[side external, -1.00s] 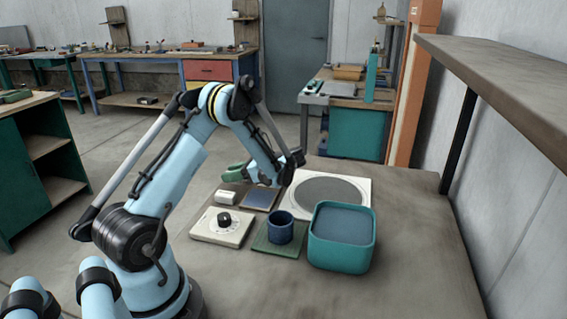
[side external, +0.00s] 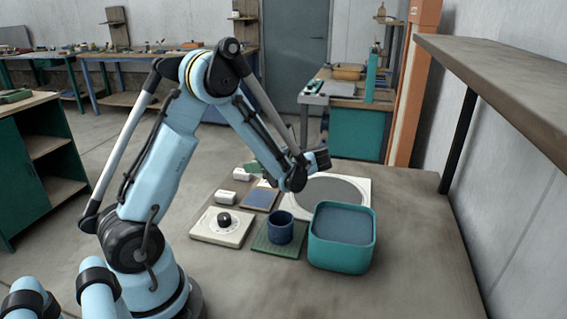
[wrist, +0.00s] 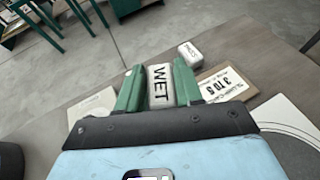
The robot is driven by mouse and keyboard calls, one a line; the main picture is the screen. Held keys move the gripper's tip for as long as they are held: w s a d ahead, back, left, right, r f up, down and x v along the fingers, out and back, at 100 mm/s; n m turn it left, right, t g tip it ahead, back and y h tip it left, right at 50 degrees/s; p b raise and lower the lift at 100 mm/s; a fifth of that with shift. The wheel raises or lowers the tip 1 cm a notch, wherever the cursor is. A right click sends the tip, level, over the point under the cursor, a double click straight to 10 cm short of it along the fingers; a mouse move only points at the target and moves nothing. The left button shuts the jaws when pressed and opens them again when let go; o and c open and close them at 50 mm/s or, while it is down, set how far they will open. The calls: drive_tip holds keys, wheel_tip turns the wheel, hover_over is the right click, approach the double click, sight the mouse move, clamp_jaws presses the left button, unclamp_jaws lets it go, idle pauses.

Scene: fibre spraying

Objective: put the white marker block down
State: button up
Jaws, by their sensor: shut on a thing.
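The white marker block (wrist: 160,85), with WET in black letters, sits between the two green fingers of my gripper (wrist: 160,72) in the wrist view. My gripper is shut on it. In the side view a green finger (side external: 251,167) shows at the back left of the round plate; my wrist hides much of the grip. I cannot tell whether the held block touches the table. A second white block (wrist: 190,52) stands apart beyond the fingers. In the side view two white blocks show, one in front (side external: 225,198) and one behind (side external: 241,174).
A label card reading 3 TO 5 (wrist: 227,85) lies right of the fingers. The table's front right is clear.

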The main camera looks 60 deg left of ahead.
sight(260, 198)
drive_tip(key=shift+d+f, duration=0.1)
drive_tip(key=shift+f, duration=3.65)
drive_tip(key=shift+f, duration=0.15)
drive_tip(key=o, duration=1)
